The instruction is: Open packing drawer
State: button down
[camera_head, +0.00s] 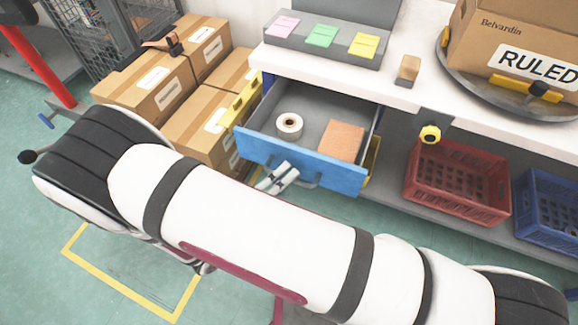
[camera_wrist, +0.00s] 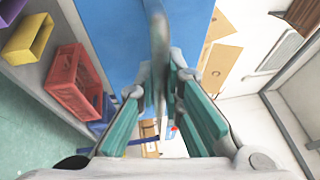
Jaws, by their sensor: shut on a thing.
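The packing drawer (camera_head: 300,162) has a blue front and is pulled out from under the white bench. Inside it lie a white tape roll (camera_head: 289,125) and a flat brown block (camera_head: 341,141). My gripper (camera_head: 280,177) is at the drawer's front face, partly hidden by my arm. In the wrist view, the blue drawer front (camera_wrist: 110,35) fills the top, and the grey bar handle (camera_wrist: 158,40) runs between the teal-padded fingers of my gripper (camera_wrist: 160,88), which are shut on it.
Cardboard boxes (camera_head: 150,88) are stacked left of the drawer. A red crate (camera_head: 458,182) and a blue crate (camera_head: 550,205) sit on the lower shelf at right. The bench top (camera_head: 330,79) holds a card rack (camera_head: 320,40) and a large box (camera_head: 515,50). Green floor lies in front.

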jog(key=shift+s+a+f, duration=0.1)
jog(key=shift+s, duration=0.1)
jog(key=c, duration=1.7)
grip_release()
jog(key=v, duration=1.2)
jog(key=shift+w, duration=0.1)
